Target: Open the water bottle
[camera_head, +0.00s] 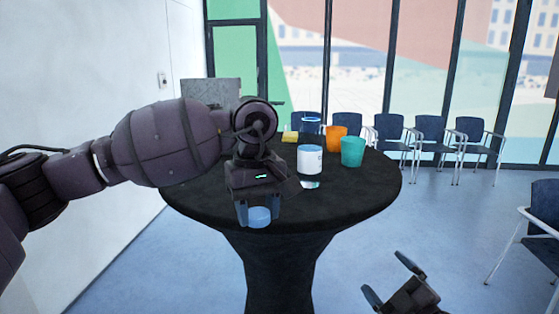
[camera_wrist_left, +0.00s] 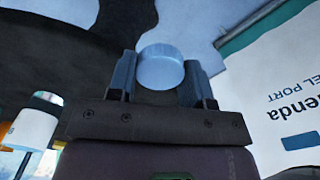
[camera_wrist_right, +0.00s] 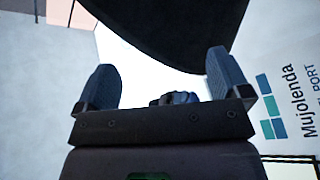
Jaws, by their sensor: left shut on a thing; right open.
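The water bottle (camera_head: 310,160) stands upright on the black round table, white with a blue upper part. It also shows at the left of the left wrist view (camera_wrist_left: 34,124). My left gripper (camera_head: 259,216) is shut on a light blue round cap (camera_wrist_left: 160,68), held near the table's front edge, apart from the bottle. The cap also shows between the fingers in the head view (camera_head: 260,217). My right gripper (camera_head: 388,279) is open and empty, low to the right of the table. Its spread fingers show in the right wrist view (camera_wrist_right: 160,75).
The black table (camera_head: 370,200) also carries an orange cup (camera_head: 336,138), a teal cup (camera_head: 352,152), a yellow item (camera_head: 290,137) and a small pale item (camera_head: 310,185). Several blue chairs (camera_head: 430,130) line the windows. One chair (camera_head: 540,225) stands at right. The table's right front is clear.

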